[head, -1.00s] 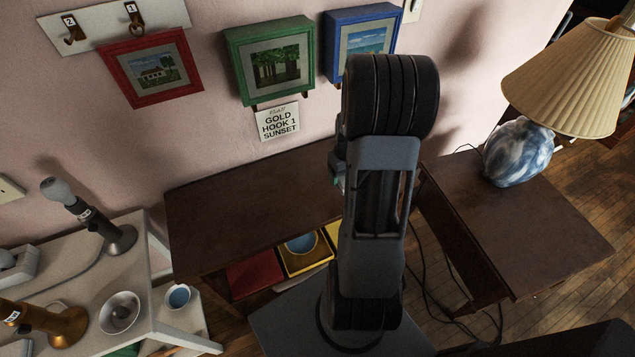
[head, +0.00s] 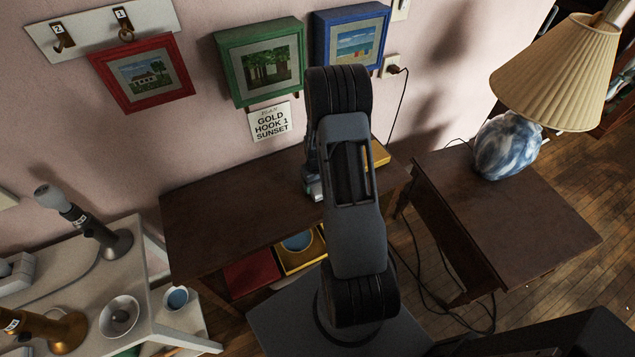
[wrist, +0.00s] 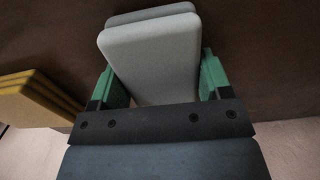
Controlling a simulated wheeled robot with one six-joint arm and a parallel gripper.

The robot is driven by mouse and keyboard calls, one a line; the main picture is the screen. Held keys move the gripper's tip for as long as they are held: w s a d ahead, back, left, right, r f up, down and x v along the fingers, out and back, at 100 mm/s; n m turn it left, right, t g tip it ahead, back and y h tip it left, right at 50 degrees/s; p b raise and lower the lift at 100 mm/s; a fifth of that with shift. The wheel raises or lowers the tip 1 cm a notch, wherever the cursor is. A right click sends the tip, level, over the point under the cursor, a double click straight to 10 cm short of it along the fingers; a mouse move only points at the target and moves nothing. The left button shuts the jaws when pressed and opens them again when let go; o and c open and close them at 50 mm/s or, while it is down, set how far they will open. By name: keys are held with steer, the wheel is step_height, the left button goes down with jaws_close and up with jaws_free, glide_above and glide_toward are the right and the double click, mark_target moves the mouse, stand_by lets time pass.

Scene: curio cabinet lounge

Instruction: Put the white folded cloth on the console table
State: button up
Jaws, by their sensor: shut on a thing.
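The white folded cloth (wrist: 150,55) is between the two green fingers of my gripper (wrist: 163,78) in the wrist view, and they are shut on it. Its layers are stacked flat. In the head view my gripper (head: 314,188) is over the dark brown console table (head: 225,220), mostly hidden behind my arm. I cannot tell whether the cloth touches the tabletop.
A yellow folded cloth (head: 377,155) lies at the console's right end, also in the wrist view (wrist: 35,98). Red (head: 252,272) and yellow (head: 297,262) trays sit below the top. A lamp (head: 508,148) stands on the right side table (head: 500,215). The console's left top is clear.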

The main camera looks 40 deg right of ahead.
steer(key=shift+f, duration=0.15)
steer(key=o, duration=1.3)
step_height(320, 180, up, 11)
steer(key=s+a+r+n+t, duration=0.1)
steer(key=s+a+r, duration=0.1)
steer(key=a+r, duration=0.4)
steer(key=s+a+r+t, duration=0.1)
steer(key=s+a+r, duration=0.2)
steer(key=a+r, duration=0.3)
steer(key=s+a+r+t, duration=0.1)
steer(key=s+a+r, duration=0.4)
steer(key=s, duration=0.3)
steer(key=shift+a+n+t+b, duration=0.3)
steer(key=shift+a+t+b, duration=0.1)
steer(key=shift+b, duration=0.05)
steer(key=shift+r, duration=0.1)
